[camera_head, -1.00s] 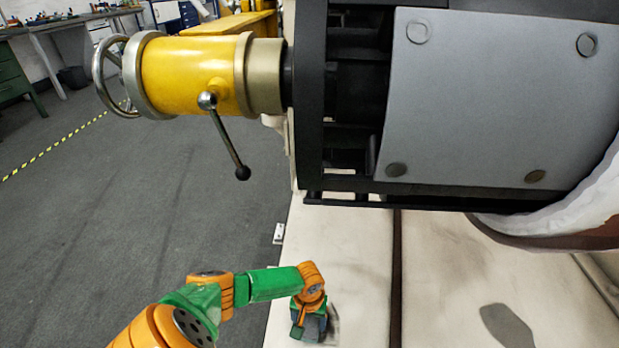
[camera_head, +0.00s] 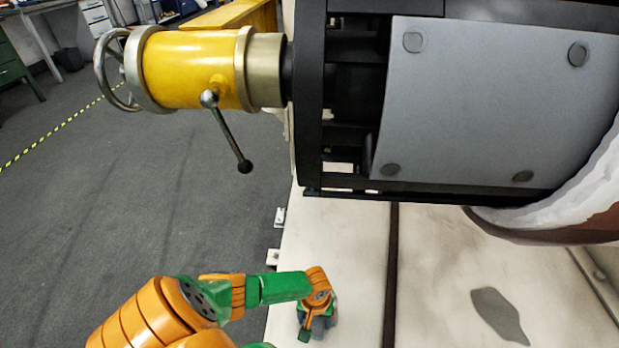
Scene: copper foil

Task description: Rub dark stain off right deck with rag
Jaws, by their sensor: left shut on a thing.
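The dark grey stain (camera_head: 499,313) lies on the right deck (camera_head: 440,290), the pale panel right of a dark slot. My left gripper (camera_head: 318,328) points down over the left deck (camera_head: 345,250), well left of the stain and across the slot from it. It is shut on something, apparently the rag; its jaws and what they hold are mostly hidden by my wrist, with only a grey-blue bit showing. My right gripper is not in view.
A big dark machine body with a grey cover plate (camera_head: 470,105) overhangs the decks. A yellow cylinder (camera_head: 190,68) with a handwheel and a ball-ended lever (camera_head: 230,140) juts out left. Dark floor lies left of the deck edge.

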